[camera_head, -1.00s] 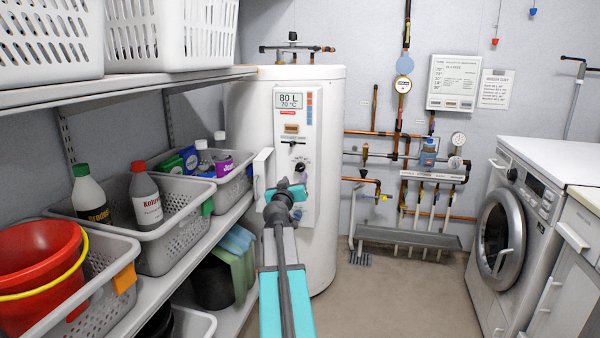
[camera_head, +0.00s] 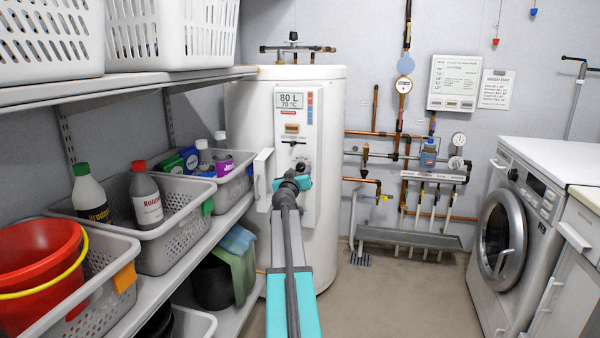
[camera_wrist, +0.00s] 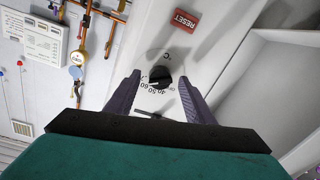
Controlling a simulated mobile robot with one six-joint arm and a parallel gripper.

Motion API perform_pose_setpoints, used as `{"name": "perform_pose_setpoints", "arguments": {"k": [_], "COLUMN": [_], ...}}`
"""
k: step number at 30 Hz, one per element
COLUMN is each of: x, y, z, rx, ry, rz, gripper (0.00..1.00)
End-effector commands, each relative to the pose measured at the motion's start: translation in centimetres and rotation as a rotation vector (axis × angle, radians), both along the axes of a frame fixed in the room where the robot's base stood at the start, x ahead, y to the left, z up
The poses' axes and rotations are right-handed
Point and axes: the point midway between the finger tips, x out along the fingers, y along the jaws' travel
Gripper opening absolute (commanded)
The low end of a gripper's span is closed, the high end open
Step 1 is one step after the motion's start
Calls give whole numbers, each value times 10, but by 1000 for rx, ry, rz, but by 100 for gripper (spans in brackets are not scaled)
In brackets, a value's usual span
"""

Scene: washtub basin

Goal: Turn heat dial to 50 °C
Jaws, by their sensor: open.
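The heat dial is a black round knob on the white panel of the water heater (camera_head: 250,130). In the head view the dial (camera_head: 302,164) shows just above my gripper (camera_head: 291,182), which hides the panel below it. In the wrist view the dial (camera_wrist: 160,76) sits between the two dark fingertips of my gripper (camera_wrist: 158,80), with a gap on each side. The fingers are open and hold nothing. Printed numbers 40, 50 and 60 (camera_wrist: 156,88) show beside the dial, under a °C mark. The dial's exact setting is hard to read.
A white handle (camera_head: 262,178) stands out left of the panel. A red RESET label (camera_wrist: 185,20) lies near the dial. Shelves with baskets (camera_head: 180,222) are at left, a washing machine (camera_head: 500,235) at right.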

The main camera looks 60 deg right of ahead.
Motion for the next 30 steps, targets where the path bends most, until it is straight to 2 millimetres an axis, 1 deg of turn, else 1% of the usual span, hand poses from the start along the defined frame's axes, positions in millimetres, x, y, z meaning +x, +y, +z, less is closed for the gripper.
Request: {"name": "perform_pose_setpoints", "arguments": {"k": [1, 6, 17, 18, 20, 24, 25, 30], "x": [2, 4, 3, 3, 3, 3, 3, 3], "y": [-5, -11, -13, -13, -13, -13, -13, -13], "z": [0, 0, 0, 0, 0, 0, 0, 0], "rx": [0, 0, 0, 0, 0, 0, 0, 0], "ry": [0, 0, 0, 0, 0, 0, 0, 4], "rz": [0, 0, -2, -2, -2, -2, -2, -3], "gripper": [49, 49, 49, 45, 35, 12, 9, 9]}}
